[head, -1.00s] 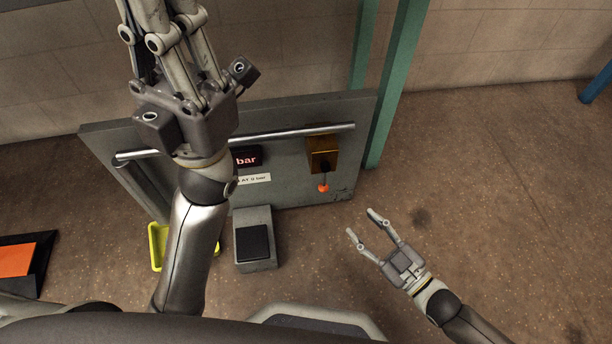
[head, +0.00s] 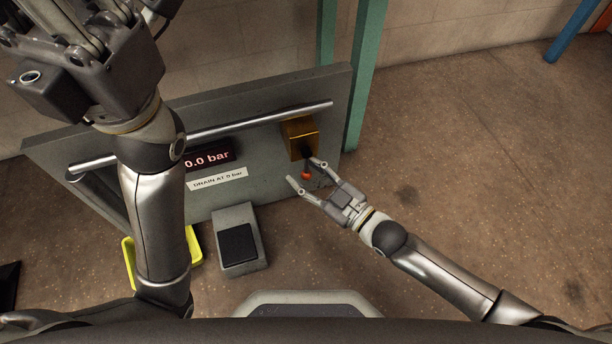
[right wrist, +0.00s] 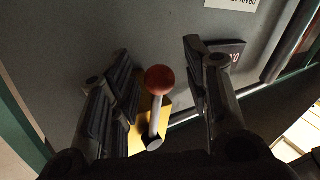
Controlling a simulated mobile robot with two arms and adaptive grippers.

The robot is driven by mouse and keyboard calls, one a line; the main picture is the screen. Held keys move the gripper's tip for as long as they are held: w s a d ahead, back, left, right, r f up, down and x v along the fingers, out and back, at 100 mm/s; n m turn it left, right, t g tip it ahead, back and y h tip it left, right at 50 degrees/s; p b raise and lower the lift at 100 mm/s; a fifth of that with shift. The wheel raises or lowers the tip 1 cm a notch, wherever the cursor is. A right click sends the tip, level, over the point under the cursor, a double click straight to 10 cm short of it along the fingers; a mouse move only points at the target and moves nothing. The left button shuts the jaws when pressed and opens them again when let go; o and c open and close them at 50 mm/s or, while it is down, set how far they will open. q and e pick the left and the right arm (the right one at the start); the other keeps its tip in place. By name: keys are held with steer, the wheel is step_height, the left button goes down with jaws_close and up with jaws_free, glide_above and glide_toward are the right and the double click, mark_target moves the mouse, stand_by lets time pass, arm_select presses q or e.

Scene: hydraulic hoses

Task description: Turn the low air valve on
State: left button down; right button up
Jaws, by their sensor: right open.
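The air valve is a brass-yellow box (head: 299,136) on the grey panel, with a short lever ending in an orange-red ball knob (head: 306,175). The lever hangs down toward the floor in the head view. My right gripper (head: 302,171) is open at the knob, one finger on each side. In the right wrist view the red knob (right wrist: 159,79) and its pale lever (right wrist: 155,120) stand between the open fingers, with gaps on both sides. Whether a finger touches it, I cannot tell. My left gripper (head: 105,70) is raised at the upper left, its fingertips cut off by the frame.
A metal rail (head: 230,125) runs along the panel (head: 255,180). A red display (head: 208,160) reads 0.0 bar above a label (head: 218,179) "DRAIN AT 0 bar". A grey pedal box (head: 239,240) stands below. A green post (head: 362,80) rises right of the panel. Floor at right is clear.

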steer(key=shift+w+a, duration=0.1)
steer(key=shift+a, duration=0.05)
steer(key=shift+c, duration=0.3)
jaws_close()
steer(key=shift+f, duration=0.1)
